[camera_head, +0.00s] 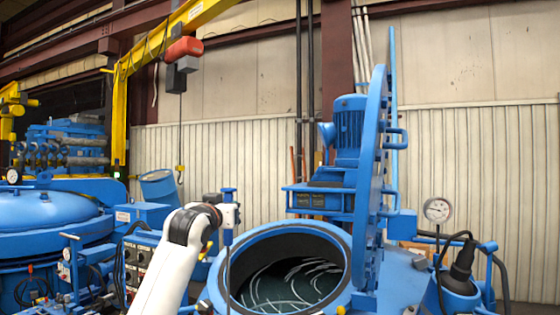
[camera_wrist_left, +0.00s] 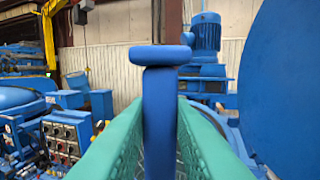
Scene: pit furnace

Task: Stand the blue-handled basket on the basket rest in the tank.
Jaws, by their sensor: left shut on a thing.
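My left gripper (camera_head: 228,214) is shut on an upright blue handle (camera_head: 229,195), at the near left side of the open tank (camera_head: 342,240). In the left wrist view the blue handle (camera_wrist_left: 160,100) stands between the two green finger pads, with a wider cap above them. Its thin blue shaft runs down in front of the tank's left rim. The basket body below cannot be made out in either view. Inside the tank, pale curved lines show on a dark floor; I cannot tell a basket rest among them. My right gripper is not in view.
The tank's large blue lid (camera_head: 372,170) stands raised on the right, with a motor (camera_head: 349,122) behind it. A pressure gauge (camera_head: 437,210) stands further right. A closed blue vessel (camera_head: 50,208) and a control box (camera_head: 138,262) are at left. A hoist hook (camera_head: 180,175) hangs behind.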

